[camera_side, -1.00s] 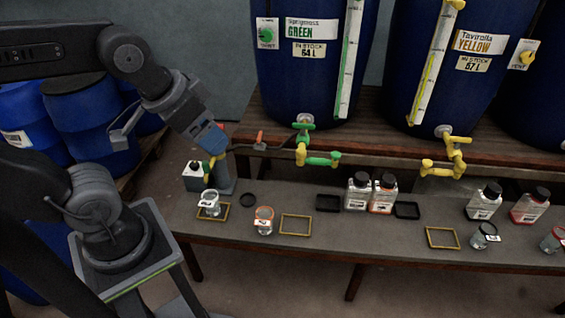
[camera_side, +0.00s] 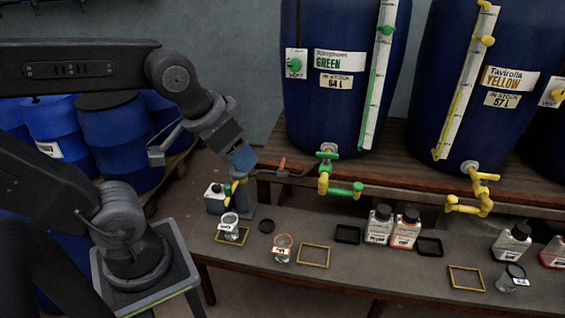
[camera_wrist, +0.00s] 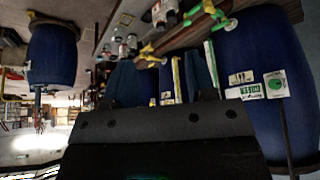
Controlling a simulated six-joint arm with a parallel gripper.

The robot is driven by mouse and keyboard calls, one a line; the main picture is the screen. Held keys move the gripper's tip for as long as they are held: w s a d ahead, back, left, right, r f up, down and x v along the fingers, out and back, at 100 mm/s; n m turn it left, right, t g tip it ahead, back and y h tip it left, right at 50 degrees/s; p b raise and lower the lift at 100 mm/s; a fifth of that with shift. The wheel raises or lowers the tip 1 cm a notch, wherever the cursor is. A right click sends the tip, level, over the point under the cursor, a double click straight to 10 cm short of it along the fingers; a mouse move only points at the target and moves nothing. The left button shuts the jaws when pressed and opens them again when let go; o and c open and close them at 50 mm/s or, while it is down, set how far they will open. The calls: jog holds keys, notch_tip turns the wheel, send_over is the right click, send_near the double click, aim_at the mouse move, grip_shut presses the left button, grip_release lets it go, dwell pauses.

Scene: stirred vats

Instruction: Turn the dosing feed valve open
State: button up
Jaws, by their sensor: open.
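My gripper (camera_side: 242,158) hangs above the left end of the bench with its blue fingers pointing down and right. In the wrist view its two dark fingers (camera_wrist: 160,82) stand apart with nothing between them. A small orange handle (camera_side: 283,165) sits on a dark pipe at the shelf edge, just right of my gripper and apart from it. It looks like the dosing feed valve, but no label is legible there. I cannot tell the handle's exact setting.
The green-labelled vat (camera_side: 335,115) has a green and yellow tap (camera_side: 338,187). The yellow-labelled vat (camera_side: 465,120) has a yellow tap (camera_side: 470,207). Beakers, including one with an orange rim (camera_side: 283,250), bottles (camera_side: 379,226) and yellow frames (camera_side: 313,256) occupy the bench.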

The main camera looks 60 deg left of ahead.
jog(key=w+a+n, duration=0.1)
jog(key=w+a, duration=0.1)
jog(key=w, duration=0.2)
jog(key=w+a+n, duration=0.1)
jog(key=w+a, duration=0.1)
jog(key=w, duration=0.2)
jog(key=w+a+y, duration=0.1)
jog(key=w+a, duration=0.1)
jog(key=w, duration=0.2)
jog(key=shift+w+a+f+n+g, duration=0.15)
jog(key=shift+w+a+n+g, duration=0.15)
jog(key=shift+a+n, duration=0.1)
jog(key=shift+c, duration=1)
jog(key=n+g+y, duration=0.2)
jog(key=n, duration=0.4)
send_over(283, 161)
jog(key=s+d, duration=0.4)
notch_tip(283, 161, down, 25)
jog(key=x, duration=1.4)
jog(key=shift+c, duration=0.4)
grip_shut()
